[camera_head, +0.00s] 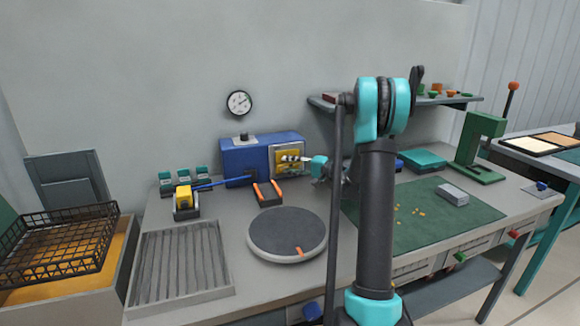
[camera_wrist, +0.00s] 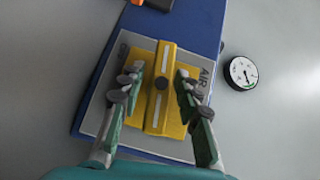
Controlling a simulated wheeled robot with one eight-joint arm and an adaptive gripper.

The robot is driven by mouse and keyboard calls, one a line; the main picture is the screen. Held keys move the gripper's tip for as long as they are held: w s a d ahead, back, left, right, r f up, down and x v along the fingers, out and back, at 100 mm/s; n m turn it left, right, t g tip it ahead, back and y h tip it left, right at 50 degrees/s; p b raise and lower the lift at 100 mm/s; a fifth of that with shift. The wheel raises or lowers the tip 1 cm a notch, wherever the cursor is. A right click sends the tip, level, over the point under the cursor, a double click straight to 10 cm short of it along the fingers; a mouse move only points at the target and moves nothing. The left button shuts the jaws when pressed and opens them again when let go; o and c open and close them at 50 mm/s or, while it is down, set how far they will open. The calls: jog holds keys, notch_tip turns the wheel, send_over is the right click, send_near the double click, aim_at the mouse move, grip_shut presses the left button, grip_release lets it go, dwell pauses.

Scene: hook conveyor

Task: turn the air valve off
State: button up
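The air valve is a yellow bar handle (camera_wrist: 160,88) on a yellow base in the wrist view. It sits on a grey plate marked AIR (camera_wrist: 205,80), on the front of a blue box (camera_head: 243,160). In the wrist view the handle runs nearly top to bottom, slightly tilted. My gripper (camera_wrist: 160,74) is open, with one finger on each side of the handle and gaps visible between. In the head view my gripper (camera_head: 300,159) is in front of the yellow valve face (camera_head: 283,164) and partly hides it; I cannot tell its depth relative to the handle.
A round pressure gauge (camera_head: 239,103) is on the wall above the box; it also shows in the wrist view (camera_wrist: 241,73). A black and orange item (camera_head: 267,193), a round turntable (camera_head: 287,234) and a yellow item with a blue rod (camera_head: 184,200) are on the bench nearby.

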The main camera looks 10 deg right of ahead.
grip_shut()
jog(key=shift+m+t+y, duration=0.3)
jog(key=shift+m+y, duration=0.2)
jog(key=shift+m, duration=0.1)
jog(key=shift+o, duration=1.5)
grip_release()
